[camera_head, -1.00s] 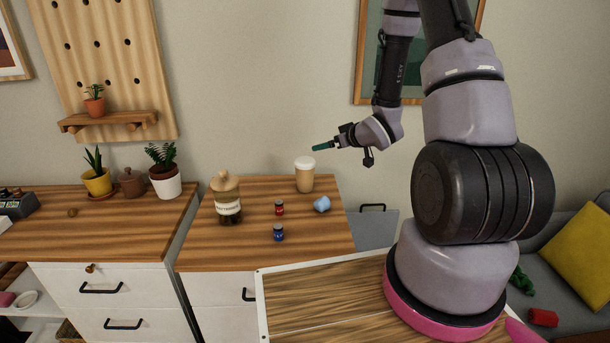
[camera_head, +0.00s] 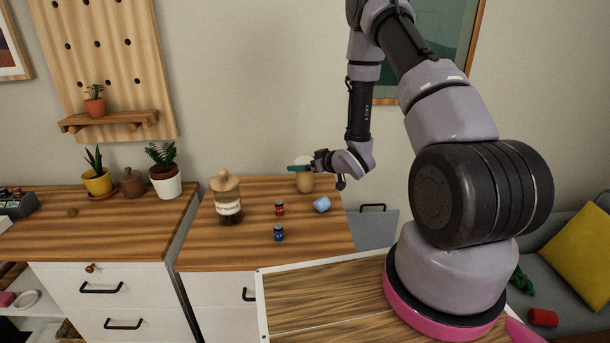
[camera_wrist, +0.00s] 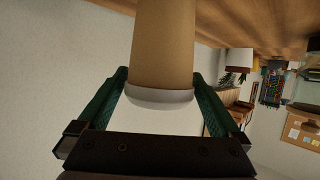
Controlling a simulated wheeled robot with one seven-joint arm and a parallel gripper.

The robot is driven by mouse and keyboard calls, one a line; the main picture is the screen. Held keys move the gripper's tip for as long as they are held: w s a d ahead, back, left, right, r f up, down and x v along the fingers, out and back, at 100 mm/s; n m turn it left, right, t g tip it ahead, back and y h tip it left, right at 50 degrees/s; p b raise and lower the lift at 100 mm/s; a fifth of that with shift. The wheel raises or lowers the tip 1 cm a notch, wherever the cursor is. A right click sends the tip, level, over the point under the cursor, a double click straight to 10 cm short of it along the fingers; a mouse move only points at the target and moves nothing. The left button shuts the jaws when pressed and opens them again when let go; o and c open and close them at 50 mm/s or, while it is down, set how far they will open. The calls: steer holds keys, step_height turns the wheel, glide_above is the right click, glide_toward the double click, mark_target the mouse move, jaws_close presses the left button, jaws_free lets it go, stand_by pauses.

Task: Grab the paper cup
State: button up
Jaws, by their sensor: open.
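The paper cup (camera_head: 305,183) is tan with a white lid and stands upright at the back right of the wooden cabinet top. My gripper (camera_head: 300,168), with green fingers, is level with the cup's upper part in the head view and partly covers it. In the wrist view, which looks upside down, the cup (camera_wrist: 164,45) lies centred between the two green fingers of my gripper (camera_wrist: 166,95). I cannot tell whether either finger touches the cup.
A lidded jar (camera_head: 228,200), a red small bottle (camera_head: 279,208), a blue small bottle (camera_head: 278,233) and a light-blue cup-like object (camera_head: 322,205) stand or lie on the same cabinet top (camera_head: 300,255). The wall is close behind. Potted plants stand on the left cabinet.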

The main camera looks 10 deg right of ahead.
steer(key=shift+x, duration=1.25)
steer(key=c, duration=1)
steer(key=shift+r, duration=0.15)
